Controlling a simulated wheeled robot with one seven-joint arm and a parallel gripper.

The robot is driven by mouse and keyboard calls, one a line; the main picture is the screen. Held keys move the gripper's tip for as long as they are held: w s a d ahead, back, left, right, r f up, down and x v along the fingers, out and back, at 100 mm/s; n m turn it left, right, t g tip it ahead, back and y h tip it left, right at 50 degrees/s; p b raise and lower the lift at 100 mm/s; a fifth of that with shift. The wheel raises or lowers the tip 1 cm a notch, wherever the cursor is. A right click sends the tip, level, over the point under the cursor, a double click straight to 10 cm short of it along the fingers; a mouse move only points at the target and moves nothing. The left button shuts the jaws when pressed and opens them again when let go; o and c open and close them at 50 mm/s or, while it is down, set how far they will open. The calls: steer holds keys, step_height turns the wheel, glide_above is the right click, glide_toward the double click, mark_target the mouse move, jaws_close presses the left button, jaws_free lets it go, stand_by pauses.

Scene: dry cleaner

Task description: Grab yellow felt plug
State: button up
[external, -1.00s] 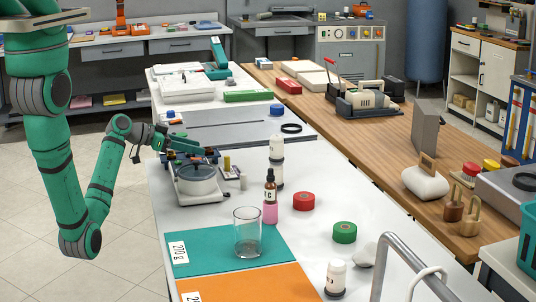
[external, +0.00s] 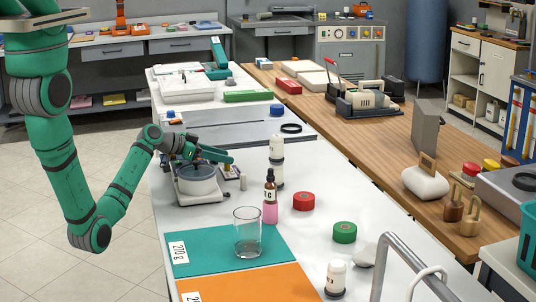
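My gripper (external: 222,156) is over the area just behind the round grey pot (external: 196,178) on its white base, with its green fingers pointing right. A small upright yellow cylinder, likely the yellow felt plug, stood just right of the pot in the earlier frame. Now the gripper's fingers cover that spot and I cannot make the plug out. Whether the fingers are open, shut or around it is too small to tell.
A small grey cylinder (external: 243,181) stands right of the pot. A glass beaker (external: 248,240) stands on the teal mat (external: 203,257).

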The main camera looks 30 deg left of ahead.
jaws_close()
steer(key=shift+r, duration=0.1)
stand_by(0.3)
